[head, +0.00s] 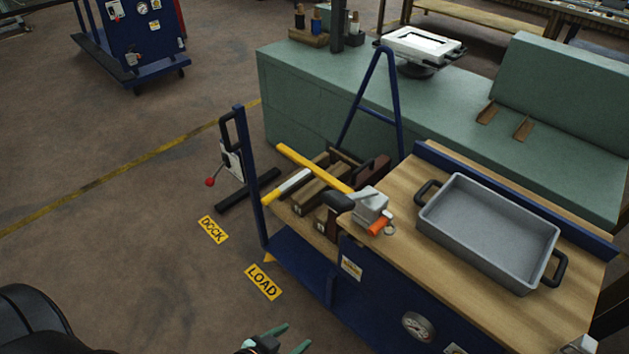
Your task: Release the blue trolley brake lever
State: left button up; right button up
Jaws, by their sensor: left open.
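The blue trolley (300,262) stands in front of me with a wooden top and a lower deck. A lever with a red ball knob (210,182) sits on a pale plate (232,162) beside the trolley's left upright; I cannot tell whether it is fixed to the trolley or to a separate stand. The lever slants down to the left. My left gripper (286,342) is at the bottom edge, with two green fingertips apart and nothing between them. It is well below the lever and not touching it. My right gripper is not in view.
A grey tray (437,236) with black handles stands on the trolley top. A yellow bar (307,164) sticks out left over the deck. A green bench (310,88) is behind. Another blue cart (118,75) stands far left. The floor left of the DOCK and LOAD labels is clear.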

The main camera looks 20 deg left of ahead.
aim_at(210, 182)
jog(key=k+j+u, duration=0.4)
jog(key=k+j, duration=0.25)
jog(key=k, duration=0.15)
jog(key=k+j+u, duration=0.45)
jog(key=k+j, duration=0.25)
jog(key=j, duration=0.2)
jog(key=i+z, duration=0.1)
jog(key=z, duration=0.75)
jog(key=i+j+z, duration=0.1)
jog(key=z, duration=0.3)
jog(key=i+j+z, duration=0.2)
jog(key=j+z, duration=0.25)
jog(key=i+j+z, duration=0.2)
jog(key=j, duration=0.25)
jog(key=i+j+z, duration=0.1)
jog(key=j+z, duration=0.2)
jog(key=j, duration=0.6)
jog(key=j+z, duration=0.25)
jog(key=j, duration=0.65)
